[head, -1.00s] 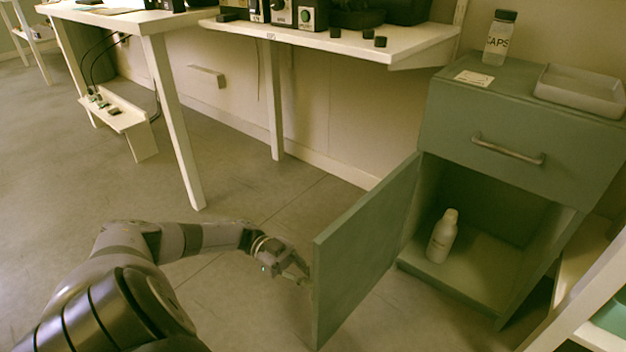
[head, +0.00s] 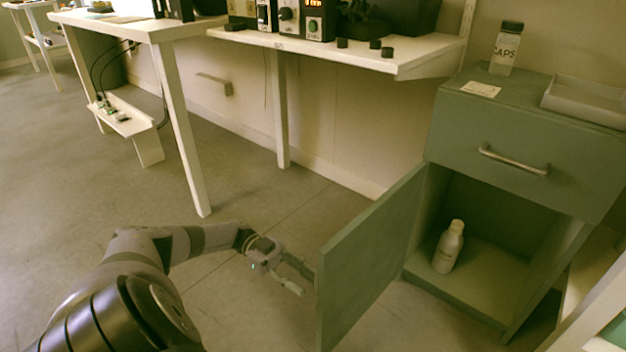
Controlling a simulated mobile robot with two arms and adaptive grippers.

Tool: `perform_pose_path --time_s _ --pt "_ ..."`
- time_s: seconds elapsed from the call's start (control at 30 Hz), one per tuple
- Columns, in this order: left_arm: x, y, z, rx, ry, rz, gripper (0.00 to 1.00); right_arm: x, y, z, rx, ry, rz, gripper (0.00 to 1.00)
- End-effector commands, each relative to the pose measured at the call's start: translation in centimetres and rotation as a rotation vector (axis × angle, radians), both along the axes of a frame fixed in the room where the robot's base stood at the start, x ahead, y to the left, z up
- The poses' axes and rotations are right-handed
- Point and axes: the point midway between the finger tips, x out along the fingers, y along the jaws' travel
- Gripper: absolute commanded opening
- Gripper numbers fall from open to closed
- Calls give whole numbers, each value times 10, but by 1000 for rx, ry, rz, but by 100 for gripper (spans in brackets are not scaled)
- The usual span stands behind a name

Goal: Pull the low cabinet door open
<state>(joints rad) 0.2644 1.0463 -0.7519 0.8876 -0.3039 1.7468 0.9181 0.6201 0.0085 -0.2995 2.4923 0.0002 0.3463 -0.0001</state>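The low cabinet (head: 520,140) stands at the right, with a drawer above and an open compartment below. Its green door (head: 368,262) stands swung wide open on its left side. A white bottle (head: 448,247) stands upright inside the compartment. My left gripper (head: 299,279) is at the left of the door, beside its free edge. Its fingers look spread apart, with one finger tip near the door edge; the far finger is partly hidden, and I cannot tell whether it touches the door. My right gripper is not in view.
A jar labelled CAPS (head: 507,48), a card (head: 481,89) and a shallow tray (head: 588,100) sit on the cabinet top. A white bench (head: 400,52) with equipment stands behind the door. A pale shelf unit borders the lower right.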

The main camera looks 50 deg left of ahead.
Motion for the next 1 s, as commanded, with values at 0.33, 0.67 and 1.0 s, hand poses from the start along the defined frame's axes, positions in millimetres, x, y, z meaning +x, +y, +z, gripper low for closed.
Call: perform_pose_path --time_s 0.33,0.67,1.0 --pt "-4 26 0 0 0 0 30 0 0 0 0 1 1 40" --pt "-4 27 0 0 0 -1 30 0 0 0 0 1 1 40" --pt "-4 27 0 0 1 0 30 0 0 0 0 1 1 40"
